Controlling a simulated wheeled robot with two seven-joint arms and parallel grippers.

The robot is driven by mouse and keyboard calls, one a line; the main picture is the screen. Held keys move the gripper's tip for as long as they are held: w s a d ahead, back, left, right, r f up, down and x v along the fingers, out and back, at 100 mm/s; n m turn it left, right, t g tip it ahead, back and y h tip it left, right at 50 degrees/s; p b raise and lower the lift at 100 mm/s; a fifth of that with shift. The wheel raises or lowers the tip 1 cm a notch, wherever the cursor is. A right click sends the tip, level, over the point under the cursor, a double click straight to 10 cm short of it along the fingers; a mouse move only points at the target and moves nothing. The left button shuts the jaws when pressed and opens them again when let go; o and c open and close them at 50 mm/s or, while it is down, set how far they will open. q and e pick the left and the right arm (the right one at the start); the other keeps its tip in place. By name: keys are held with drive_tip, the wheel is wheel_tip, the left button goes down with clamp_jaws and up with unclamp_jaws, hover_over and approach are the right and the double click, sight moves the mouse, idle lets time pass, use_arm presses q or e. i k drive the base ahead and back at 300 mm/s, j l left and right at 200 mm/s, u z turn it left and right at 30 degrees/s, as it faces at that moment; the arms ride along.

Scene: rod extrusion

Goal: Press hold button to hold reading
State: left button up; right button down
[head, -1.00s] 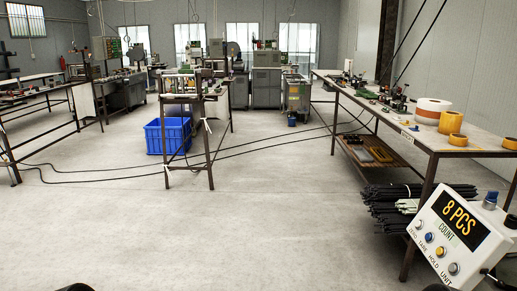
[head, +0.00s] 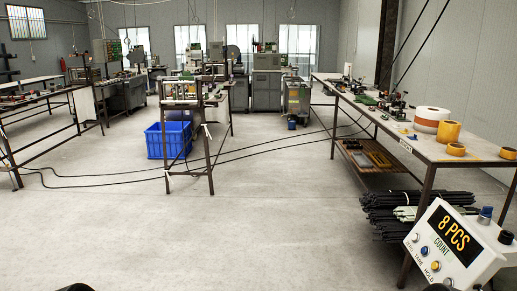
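A white counter box (head: 478,250) stands at the lower right of the head view, tilted and partly cut off by the frame edge. A slanted row of round buttons runs below, with the small labels ZERO, TARE and HOLD legible. The yellow button (head: 435,266), third in the row, appears to be the hold button. A blue button (head: 425,250) is beside it. Neither gripper can be made out; only dark parts of my body show at the bottom edge.
A long workbench (head: 470,153) with tape rolls (head: 433,119) runs along the right. Bundled black rods (head: 405,207) lie beneath it, behind the counter box. A blue crate (head: 168,140) sits by a metal stand mid-room. The floor (head: 250,240) ahead is clear, apart from cables farther back.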

sight(435, 266)
drive_tip(key=z, duration=1.3)
